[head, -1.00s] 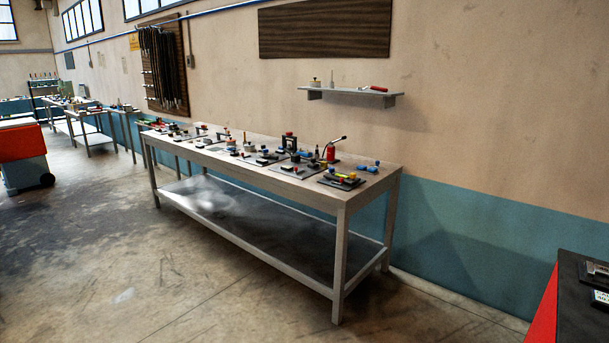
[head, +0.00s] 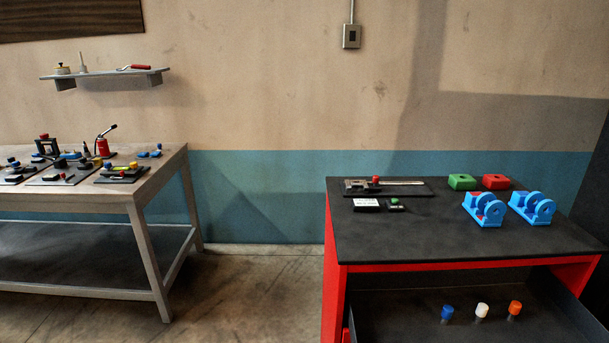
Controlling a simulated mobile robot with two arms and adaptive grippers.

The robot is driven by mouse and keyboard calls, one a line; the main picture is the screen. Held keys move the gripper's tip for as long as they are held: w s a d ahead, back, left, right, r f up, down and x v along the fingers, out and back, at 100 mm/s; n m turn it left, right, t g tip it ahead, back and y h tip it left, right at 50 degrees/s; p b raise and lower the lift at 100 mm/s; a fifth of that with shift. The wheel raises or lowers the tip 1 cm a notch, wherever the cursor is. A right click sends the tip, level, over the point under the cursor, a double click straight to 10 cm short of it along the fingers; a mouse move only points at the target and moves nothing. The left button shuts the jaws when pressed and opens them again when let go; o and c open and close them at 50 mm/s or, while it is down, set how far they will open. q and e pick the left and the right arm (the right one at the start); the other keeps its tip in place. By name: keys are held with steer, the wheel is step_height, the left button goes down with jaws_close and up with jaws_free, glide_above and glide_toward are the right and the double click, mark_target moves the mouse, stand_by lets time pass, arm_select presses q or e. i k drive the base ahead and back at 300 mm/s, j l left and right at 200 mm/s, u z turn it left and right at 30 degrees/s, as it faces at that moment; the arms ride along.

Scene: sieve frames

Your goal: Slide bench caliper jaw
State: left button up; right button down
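The bench caliper (head: 386,185) lies on a dark base plate near the back left of the black-topped red bench (head: 440,240). It has a long pale metal beam running to the right. Its sliding jaw (head: 362,186) appears to be the grey block toward the left end of the beam, with a red knob (head: 376,180) beside it. The exact gap between the jaws is too small to tell. Neither of my grippers is in view.
A white label card and a small green-buttoned device (head: 395,205) lie before the caliper. Green (head: 462,181) and red (head: 495,181) blocks and two blue fixtures (head: 484,209) stand right. An open drawer (head: 400,320) juts out below. A grey workbench (head: 90,205) stands left; floor lies between.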

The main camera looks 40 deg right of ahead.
mark_target(375, 185)
steer(key=z, duration=1.7)
